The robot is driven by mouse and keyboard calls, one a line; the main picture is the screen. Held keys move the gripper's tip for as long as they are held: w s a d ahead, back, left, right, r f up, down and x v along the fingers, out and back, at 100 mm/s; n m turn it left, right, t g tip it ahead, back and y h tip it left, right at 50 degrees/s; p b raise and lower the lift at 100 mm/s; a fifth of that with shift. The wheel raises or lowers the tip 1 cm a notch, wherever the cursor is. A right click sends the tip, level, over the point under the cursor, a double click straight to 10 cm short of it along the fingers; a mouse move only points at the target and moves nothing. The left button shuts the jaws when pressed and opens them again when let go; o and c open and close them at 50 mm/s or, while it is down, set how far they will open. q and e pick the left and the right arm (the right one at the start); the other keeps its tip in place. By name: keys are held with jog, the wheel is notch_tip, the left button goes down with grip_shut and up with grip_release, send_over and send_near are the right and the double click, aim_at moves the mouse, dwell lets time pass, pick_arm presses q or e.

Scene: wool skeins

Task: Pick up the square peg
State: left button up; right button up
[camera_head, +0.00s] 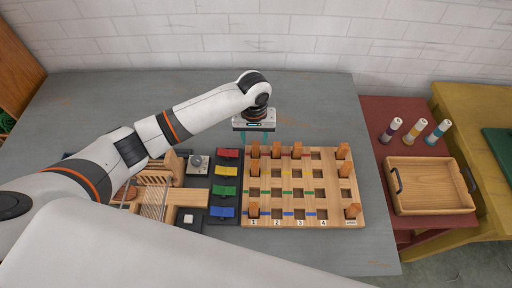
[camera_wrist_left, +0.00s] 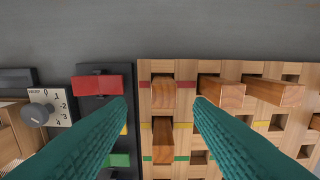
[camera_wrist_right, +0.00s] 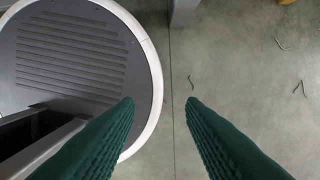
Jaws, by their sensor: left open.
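The wooden peg board (camera_head: 331,192) lies on the grey table, with a grid of square holes and several upright square wooden pegs. One square peg (camera_wrist_left: 163,93) stands at the board's back left corner; another peg (camera_wrist_left: 162,140) stands in the row in front of it. More pegs stand along the back row, such as this one (camera_wrist_left: 221,93). My left gripper (camera_head: 257,138) is open and empty above the board's back left part. Its fingers (camera_wrist_left: 160,102) frame the left peg column in the left wrist view. My right gripper (camera_wrist_right: 160,101) is open and empty above the floor.
A black strip with red, yellow, green and blue blocks (camera_head: 226,171) lies left of the board. A dial box (camera_head: 198,165) and wooden rack (camera_head: 155,177) stand further left. The back table area is clear.

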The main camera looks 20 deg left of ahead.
aim_at(255, 144)
pick_arm(q)
jog(key=shift+f, duration=0.7)
jog(key=f, duration=0.2)
jog(key=f+p, duration=0.1)
jog(key=f, duration=0.1)
jog(key=shift+w+d+f, duration=0.1)
jog(key=shift+w+f, duration=0.1)
jog(key=shift+f, duration=0.4)
pick_arm(e)
jog(key=shift+w+a+r, duration=0.15)
jog(key=shift+w+r, duration=0.45)
jog(key=shift+w, duration=0.15)
pick_arm(q)
grip_shut()
pick_arm(e)
jog(key=shift+s+a, duration=0.1)
jog(key=shift+s, duration=0.05)
